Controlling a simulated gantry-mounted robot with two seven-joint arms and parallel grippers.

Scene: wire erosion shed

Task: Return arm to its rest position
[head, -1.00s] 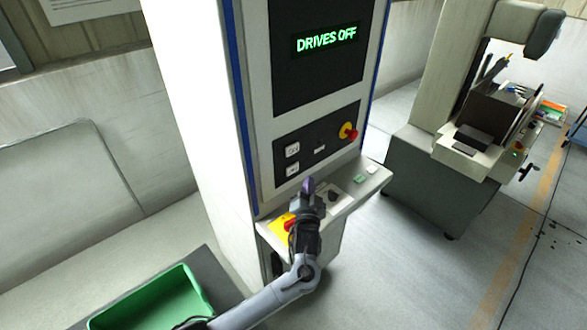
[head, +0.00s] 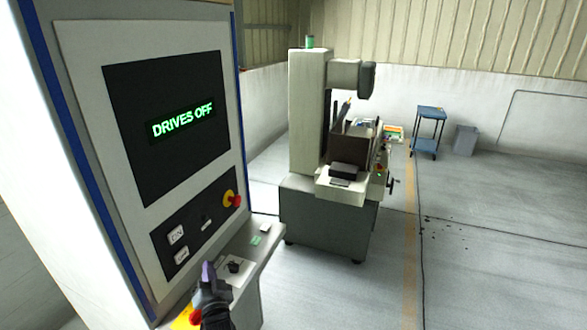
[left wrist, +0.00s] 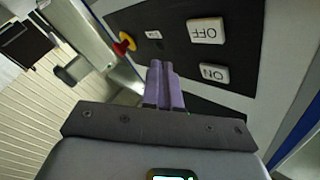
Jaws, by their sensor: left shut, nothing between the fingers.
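My left gripper (head: 207,275) is at the bottom of the head view, in front of the control cabinet's small ledge (head: 250,250). Its purple fingers are closed together and empty, and they also show in the left wrist view (left wrist: 164,88). The cabinet's screen (head: 170,118) reads DRIVES OFF in green. The ON button (head: 177,235) and the OFF button (head: 182,256) are on the dark panel beside the gripper; in the wrist view the OFF button (left wrist: 206,31) and ON button (left wrist: 214,73) appear upside down. My right gripper is not in view.
A red knob on a yellow base (head: 232,199) juts from the panel. A yellow plate with a red part (head: 188,318) lies by the gripper. A machine (head: 325,215) stands beyond, with a blue trolley (head: 428,130) and grey bin (head: 465,140) behind. The floor at right is open.

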